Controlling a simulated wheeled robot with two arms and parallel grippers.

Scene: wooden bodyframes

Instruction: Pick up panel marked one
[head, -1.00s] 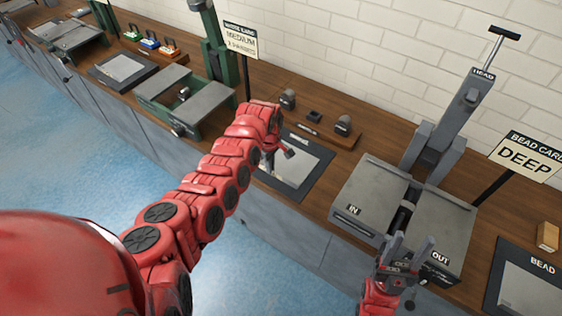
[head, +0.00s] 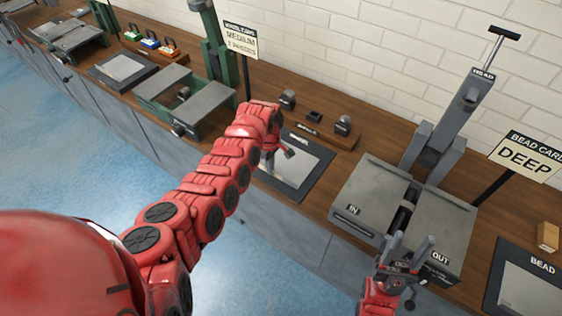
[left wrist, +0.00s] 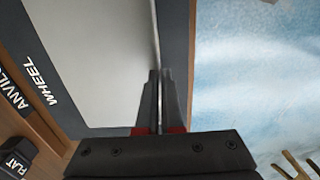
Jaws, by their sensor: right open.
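A light grey panel (head: 303,171) lies on a dark mat (head: 322,180) on the bench, mid-picture in the head view. In the left wrist view the panel (left wrist: 100,60) fills the left half. My left gripper (left wrist: 159,72) has its two fingers close together on the panel's long edge, with the thin edge between them. In the head view my left gripper (head: 270,158) is partly hidden by its red arm. No number is legible on the panel. My right gripper (head: 411,240) is open and empty, in front of the grey IN/OUT machine.
The grey machine (head: 370,196) stands right of the mat, with a DEEP sign (head: 525,156) behind. A wooden holder with dark pieces (head: 325,130) sits behind the mat. A green machine (head: 182,95) stands left. A BEAD mat (head: 497,270) lies far right.

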